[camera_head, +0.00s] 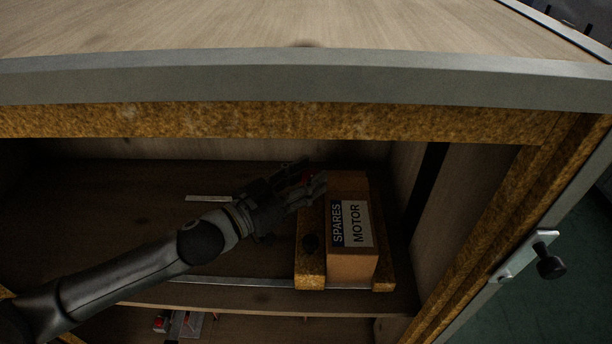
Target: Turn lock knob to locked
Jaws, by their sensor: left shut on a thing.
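A black knob (550,264) sits on a pale metal plate at the right front edge of the cabinet. Its locked or unlocked marking cannot be read. My left gripper (308,180) is inside the cabinet, at the left side of a brown box, well to the left of the black knob. My right gripper is out of view.
The brown box (349,264), labelled "SPARES MOTOR", stands on a wooden carrier (310,270) on the shelf. A metal-edged top (300,78) overhangs the opening. A red and grey item (180,324) lies lower down. The shelf's left part looks mostly clear.

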